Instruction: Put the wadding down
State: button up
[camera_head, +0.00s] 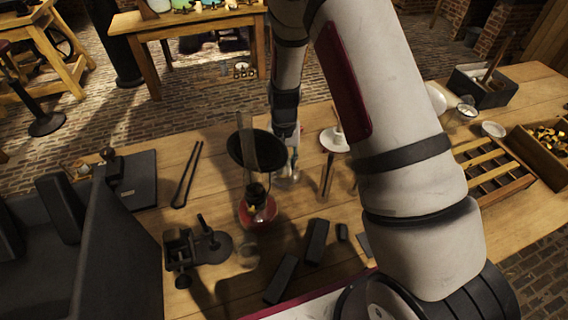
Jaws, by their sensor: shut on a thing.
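My gripper (292,152) points down over the middle of the workbench (210,225), beyond the bulky part of my arm. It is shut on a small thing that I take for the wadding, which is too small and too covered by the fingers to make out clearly. A pale, glassy shape (288,175) shows just below the fingertips; I cannot tell whether it touches them. To the left of my gripper stands a lamp with a red base (257,212) and a dark round disc (250,150).
Tongs (187,175) and a dark metal device (196,248) lie at left. Dark blocks (316,241) lie near the front. A white-topped stand (335,140) is close on the right. A compartmented wooden tray (492,170) and a dark box (483,85) are farther right.

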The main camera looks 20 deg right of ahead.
jog(key=shift+f, duration=0.75)
jog(key=shift+f, duration=0.1)
jog(key=o, duration=0.9)
